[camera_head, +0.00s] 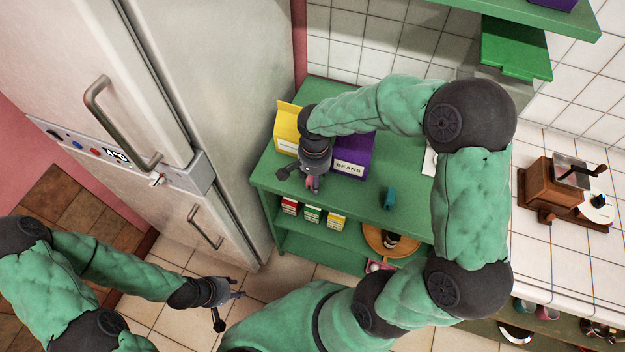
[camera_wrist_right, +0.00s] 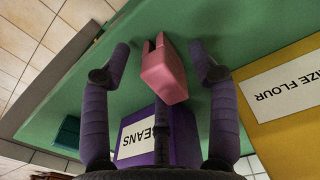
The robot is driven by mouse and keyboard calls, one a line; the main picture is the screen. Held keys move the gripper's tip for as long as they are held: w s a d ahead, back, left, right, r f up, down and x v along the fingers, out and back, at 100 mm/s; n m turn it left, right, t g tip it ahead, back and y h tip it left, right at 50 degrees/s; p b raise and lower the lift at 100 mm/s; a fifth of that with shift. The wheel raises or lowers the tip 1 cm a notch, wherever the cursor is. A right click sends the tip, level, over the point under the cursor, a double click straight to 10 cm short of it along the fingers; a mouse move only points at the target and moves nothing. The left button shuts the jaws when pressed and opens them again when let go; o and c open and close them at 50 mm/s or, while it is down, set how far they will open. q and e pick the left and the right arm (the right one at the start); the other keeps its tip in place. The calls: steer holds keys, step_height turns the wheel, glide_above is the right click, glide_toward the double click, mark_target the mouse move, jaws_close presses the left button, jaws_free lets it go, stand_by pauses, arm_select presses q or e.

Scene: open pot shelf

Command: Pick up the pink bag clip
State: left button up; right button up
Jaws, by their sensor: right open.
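The pink bag clip (camera_head: 313,184) is on the green shelf top, near its front left. In the right wrist view the clip (camera_wrist_right: 165,75) stands out between the two spread fingers of my right gripper (camera_wrist_right: 162,52). The fingers are on either side with gaps, and the gripper is open. In the head view my right gripper (camera_head: 301,176) comes down over the clip and partly hides it. My left gripper (camera_head: 231,308) is low in front of the fridge, its fingers spread and empty.
The yellow flour bag (camera_head: 287,122) and purple beans bag (camera_head: 354,155) stand close behind the clip. A teal object (camera_head: 389,197) lies farther right on the green shelf (camera_head: 415,205). The fridge (camera_head: 215,100) rises just left. Small boxes (camera_head: 312,214) stand below.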

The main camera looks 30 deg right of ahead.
steer(key=shift+f, duration=0.2)
steer(key=c, duration=1)
steer(key=shift+o, duration=0.2)
steer(key=shift+r, duration=0.1)
